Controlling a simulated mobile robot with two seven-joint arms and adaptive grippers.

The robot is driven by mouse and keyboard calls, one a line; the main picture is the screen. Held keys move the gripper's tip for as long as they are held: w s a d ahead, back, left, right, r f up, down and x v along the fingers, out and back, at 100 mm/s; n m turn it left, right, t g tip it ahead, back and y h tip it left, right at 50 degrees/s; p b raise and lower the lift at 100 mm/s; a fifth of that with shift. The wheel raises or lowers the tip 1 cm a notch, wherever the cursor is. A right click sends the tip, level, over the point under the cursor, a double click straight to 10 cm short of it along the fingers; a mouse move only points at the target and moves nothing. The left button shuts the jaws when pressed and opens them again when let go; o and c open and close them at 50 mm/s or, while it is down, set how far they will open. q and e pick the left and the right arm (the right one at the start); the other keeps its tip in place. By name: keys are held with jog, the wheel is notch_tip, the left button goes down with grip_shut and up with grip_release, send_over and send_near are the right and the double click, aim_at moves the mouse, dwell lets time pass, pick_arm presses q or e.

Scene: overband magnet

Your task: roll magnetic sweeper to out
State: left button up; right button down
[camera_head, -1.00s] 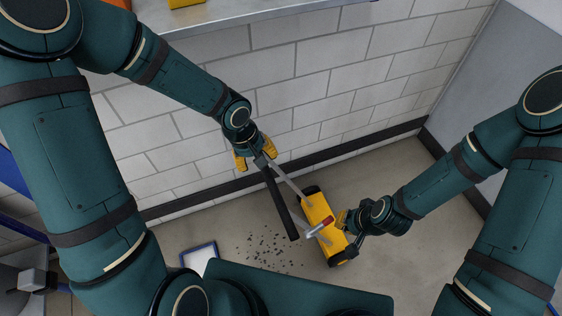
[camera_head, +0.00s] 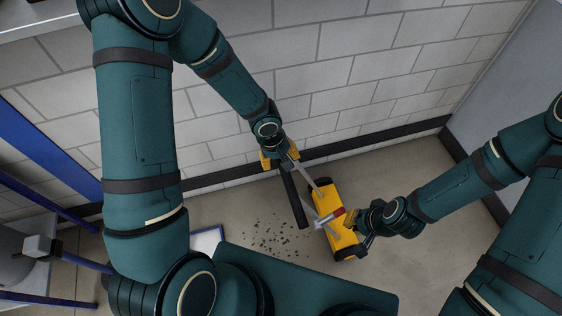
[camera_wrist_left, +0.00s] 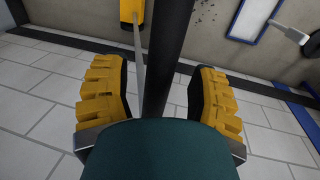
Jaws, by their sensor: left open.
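The magnetic sweeper has a yellow body (camera_head: 326,202) with dark wheels and stands on the floor near the wall. Its pale pole and black handle bar (camera_head: 294,201) rise toward my left gripper (camera_head: 280,157). In the left wrist view, the open yellow fingers of my left gripper (camera_wrist_left: 158,100) stand either side of the black bar and the pole, with gaps visible.
Dark scraps (camera_head: 278,238) lie scattered on the floor left of the sweeper. A blue-edged white tray (camera_head: 207,239) is partly hidden behind my arm. A white block wall (camera_head: 340,85) with dark skirting runs behind. Blue rails (camera_head: 45,150) stand at left. Floor right of the sweeper is clear.

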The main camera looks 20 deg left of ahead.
pick_arm(q)
jog(key=shift+w+d+f, duration=0.1)
jog(key=shift+f, duration=0.4)
grip_shut()
